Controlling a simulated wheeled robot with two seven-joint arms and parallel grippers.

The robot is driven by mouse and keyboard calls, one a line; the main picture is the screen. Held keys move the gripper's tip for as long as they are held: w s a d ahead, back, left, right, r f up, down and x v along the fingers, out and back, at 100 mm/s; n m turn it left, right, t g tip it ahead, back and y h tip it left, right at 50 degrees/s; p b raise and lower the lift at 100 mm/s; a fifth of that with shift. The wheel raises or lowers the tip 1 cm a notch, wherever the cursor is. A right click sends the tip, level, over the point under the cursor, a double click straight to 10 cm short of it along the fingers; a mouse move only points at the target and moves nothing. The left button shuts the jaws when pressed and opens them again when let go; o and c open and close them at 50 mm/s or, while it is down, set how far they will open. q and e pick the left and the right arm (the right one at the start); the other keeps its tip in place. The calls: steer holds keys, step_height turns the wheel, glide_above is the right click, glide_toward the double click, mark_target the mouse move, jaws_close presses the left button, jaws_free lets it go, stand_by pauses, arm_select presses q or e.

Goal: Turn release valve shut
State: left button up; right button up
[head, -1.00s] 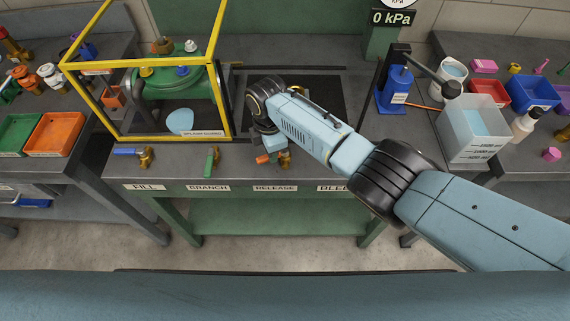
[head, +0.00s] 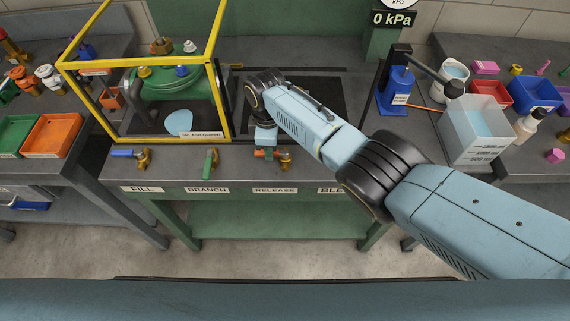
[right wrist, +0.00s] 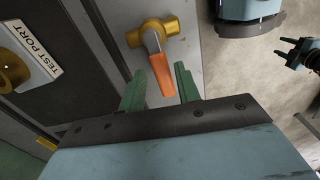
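The release valve (head: 285,158) is a brass body behind the RELEASE label (head: 275,190). Its orange handle (head: 264,153) points left, roughly along the bench edge. The right wrist view shows the brass body (right wrist: 155,32) and the orange handle (right wrist: 161,75). My right gripper (right wrist: 160,88) is open. Its two green fingers appear on either side of the handle's free end, with gaps; I cannot tell how deep the handle sits between them. In the head view my right wrist hides the fingers. My left gripper (right wrist: 292,53) shows small at the right wrist view's edge, prongs apart.
The blue-handled fill valve (head: 143,158) and green-handled branch valve (head: 210,158) stand to the left. A yellow-framed splash guard (head: 233,100) rises behind them. The gauge reads 0 kPa (head: 392,19).

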step_height(320, 180, up, 6)
steer(key=p, duration=0.5)
steer(key=shift+p, duration=0.4)
steer(key=shift+r, duration=0.45)
step_height(320, 180, up, 12)
steer(key=p, duration=0.1)
steer(key=shift+r, duration=0.2)
